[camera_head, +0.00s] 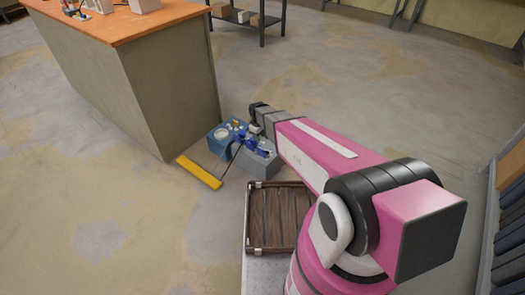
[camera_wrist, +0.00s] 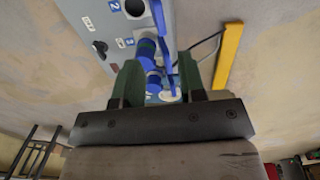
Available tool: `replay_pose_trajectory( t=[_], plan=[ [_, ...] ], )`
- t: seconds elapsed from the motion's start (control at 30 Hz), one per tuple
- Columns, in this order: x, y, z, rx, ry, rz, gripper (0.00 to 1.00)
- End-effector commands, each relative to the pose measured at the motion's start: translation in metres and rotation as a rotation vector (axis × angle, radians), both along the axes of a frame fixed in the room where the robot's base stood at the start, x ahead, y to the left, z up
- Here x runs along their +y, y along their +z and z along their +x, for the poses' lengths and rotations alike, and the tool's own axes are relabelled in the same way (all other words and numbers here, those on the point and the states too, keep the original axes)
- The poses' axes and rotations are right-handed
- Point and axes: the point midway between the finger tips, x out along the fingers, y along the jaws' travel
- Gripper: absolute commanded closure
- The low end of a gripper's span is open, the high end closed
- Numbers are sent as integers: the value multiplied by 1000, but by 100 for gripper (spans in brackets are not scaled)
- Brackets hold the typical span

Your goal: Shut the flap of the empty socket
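The socket box (camera_head: 262,163) stands on the floor beside the orange-topped bench, with blue sockets and a dark cable. In the wrist view its grey face (camera_wrist: 103,20) carries number labels and dark round parts. A blue socket or plug (camera_wrist: 146,50) shows near my fingers, and a long blue piece (camera_wrist: 160,17), perhaps a raised flap, stands beside it. I cannot tell which socket is empty. My gripper (camera_wrist: 158,75) is over the box, its two dark green fingers apart with blue parts visible between and beyond them. Contact cannot be told.
A yellow bar (camera_head: 199,173) lies on the floor left of the box and also shows in the wrist view (camera_wrist: 229,52). The bench (camera_head: 165,90) stands close on the left. A wooden crate (camera_head: 262,187) is in front. Open floor lies beyond the box.

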Motion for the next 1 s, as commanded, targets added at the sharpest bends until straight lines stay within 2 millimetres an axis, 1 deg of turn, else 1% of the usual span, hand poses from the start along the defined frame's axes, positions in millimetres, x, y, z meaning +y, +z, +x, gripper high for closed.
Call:
replay_pose_trajectory(
  t=[0.3,0.4,0.5,0.7,1.0],
  plan=[
    [-2,-55,5,2,3,0,62],
    [-3,-71,5,2,3,-1,62],
    [-3,-83,6,0,3,0,62],
    [-4,-97,5,1,4,0,62],
    [-4,-98,5,0,4,0,62]
  ],
)
